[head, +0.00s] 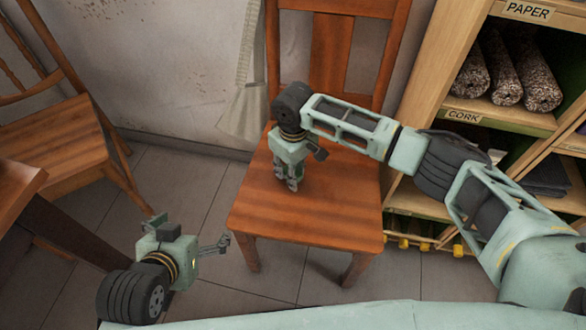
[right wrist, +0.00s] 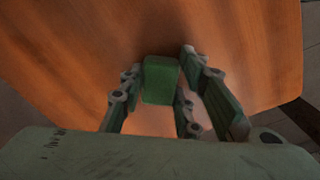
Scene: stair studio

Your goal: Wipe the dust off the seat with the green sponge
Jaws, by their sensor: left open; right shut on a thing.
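The wooden chair seat (head: 310,215) is in the middle of the head view, and its brown surface fills most of the right wrist view (right wrist: 70,60). My right gripper (head: 290,183) points down over the left part of the seat. In the right wrist view it is shut on the green sponge (right wrist: 160,80), a small block between its fingers. I cannot tell whether the sponge touches the seat. The gripper mostly hides the sponge in the head view. I cannot make out dust clearly. My left gripper (head: 187,231) is open and empty, left of the chair and apart from it.
The chair's backrest (head: 330,50) rises behind the seat. A shelf unit (head: 430,75) with cork rolls (head: 505,70) stands at the right. Another wooden chair (head: 50,140) and a table edge (head: 20,182) are at the left. Tiled floor (head: 180,185) lies between.

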